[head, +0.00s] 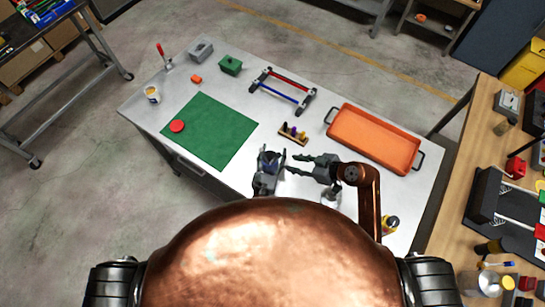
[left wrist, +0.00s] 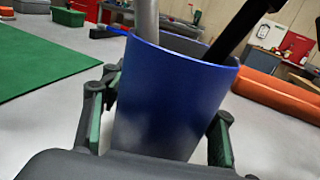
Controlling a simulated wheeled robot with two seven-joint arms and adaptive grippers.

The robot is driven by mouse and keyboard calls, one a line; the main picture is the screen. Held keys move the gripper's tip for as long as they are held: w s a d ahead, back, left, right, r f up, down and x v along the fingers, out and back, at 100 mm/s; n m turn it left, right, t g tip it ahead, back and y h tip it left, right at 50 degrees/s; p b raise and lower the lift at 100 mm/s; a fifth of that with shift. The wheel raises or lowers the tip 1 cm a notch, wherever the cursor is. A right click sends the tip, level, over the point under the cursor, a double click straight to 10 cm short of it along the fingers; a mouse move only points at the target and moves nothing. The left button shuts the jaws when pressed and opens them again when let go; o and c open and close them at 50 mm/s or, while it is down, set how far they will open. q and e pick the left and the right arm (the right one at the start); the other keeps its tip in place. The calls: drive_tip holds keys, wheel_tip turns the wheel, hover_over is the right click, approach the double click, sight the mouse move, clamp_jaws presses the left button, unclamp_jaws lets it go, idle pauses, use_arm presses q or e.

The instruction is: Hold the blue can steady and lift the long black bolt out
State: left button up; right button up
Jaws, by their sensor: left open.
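The blue can (left wrist: 165,100) stands between the fingers of my left gripper (left wrist: 158,125), which are open on both sides of it. The black bolt (left wrist: 238,28) sticks up out of the can, leaning to the right in the left wrist view. A grey rod (left wrist: 146,20) also stands in the can at the left. In the head view the can (head: 268,158) is small and partly hidden by my left gripper (head: 267,165). My right gripper (head: 291,164) is just right of the can, its fingers apart and pointing toward it, with nothing seen between them.
A green mat (head: 215,135) lies left of the can, with a red disc (head: 177,126) on it. A small holder (head: 293,133) with several pieces stands behind the grippers. An orange tray (head: 373,137) is at the right. A red and blue frame (head: 283,90) stands farther back.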

sight(274, 160)
use_arm(q)
drive_tip(key=shift+c, duration=0.4)
drive_tip(key=c, duration=1.2)
use_arm(e)
drive_tip(key=shift+o, duration=0.4)
